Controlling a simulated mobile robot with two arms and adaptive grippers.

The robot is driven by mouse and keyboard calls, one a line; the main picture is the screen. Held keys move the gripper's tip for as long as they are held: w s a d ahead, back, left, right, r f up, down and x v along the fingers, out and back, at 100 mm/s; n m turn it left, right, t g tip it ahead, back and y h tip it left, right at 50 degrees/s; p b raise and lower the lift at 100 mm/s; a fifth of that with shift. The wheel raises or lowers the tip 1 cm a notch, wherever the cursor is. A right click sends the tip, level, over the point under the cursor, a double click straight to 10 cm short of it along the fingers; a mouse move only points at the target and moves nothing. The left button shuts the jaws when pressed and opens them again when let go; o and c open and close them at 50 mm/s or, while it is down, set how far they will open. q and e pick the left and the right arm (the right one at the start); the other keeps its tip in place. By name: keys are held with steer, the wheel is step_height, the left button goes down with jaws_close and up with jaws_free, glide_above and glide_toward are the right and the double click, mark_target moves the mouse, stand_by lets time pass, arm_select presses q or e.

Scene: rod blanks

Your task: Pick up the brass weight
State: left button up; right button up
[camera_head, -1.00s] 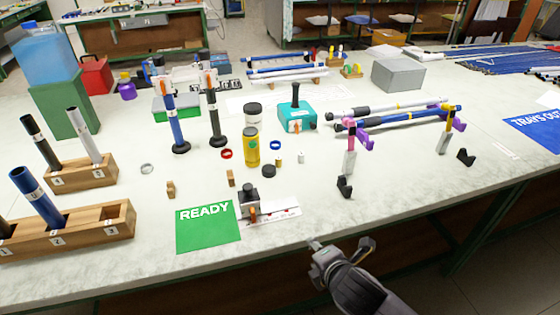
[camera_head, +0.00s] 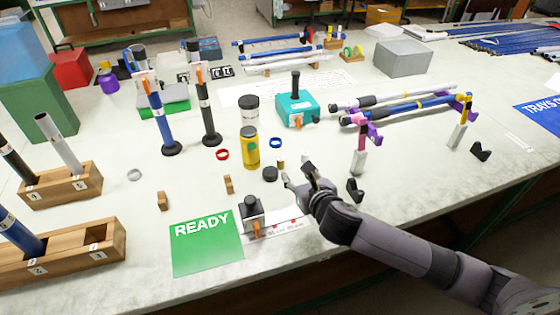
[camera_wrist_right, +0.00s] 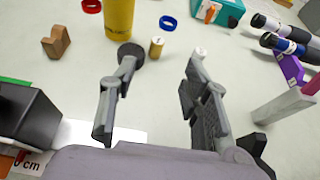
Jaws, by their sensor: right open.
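The brass weight (camera_head: 281,164) is a small gold cylinder standing upright on the white table. In the right wrist view the brass weight (camera_wrist_right: 156,47) stands just beyond the space between my fingertips, nearer the left finger. My right gripper (camera_head: 298,174) is open and empty, low over the table on the near side of the weight; its fingers also show in the right wrist view (camera_wrist_right: 162,68). A black disc (camera_wrist_right: 130,52) lies at the left fingertip, and a small white cylinder (camera_wrist_right: 200,52) stands beyond the right fingertip. My left gripper is out of view.
A black block with an orange part (camera_head: 253,214) sits by the green READY mat (camera_head: 205,243). A pink-and-white stand (camera_head: 360,155) is to the right.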

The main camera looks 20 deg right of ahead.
glide_toward(281, 159)
steer(key=shift+x, duration=2.55)
steer(key=shift+w+d, duration=0.1)
steer(key=shift+w, duration=0.1)
steer(key=x, duration=0.5)
steer(key=shift+s+f, duration=0.1)
arm_select(q)
steer(key=shift+s+f, duration=0.15)
steer(key=shift+s, duration=0.25)
arm_select(e)
steer(key=shift+c, duration=0.4)
arm_select(q)
steer(key=shift+w, duration=0.15)
arm_select(e)
jaws_close()
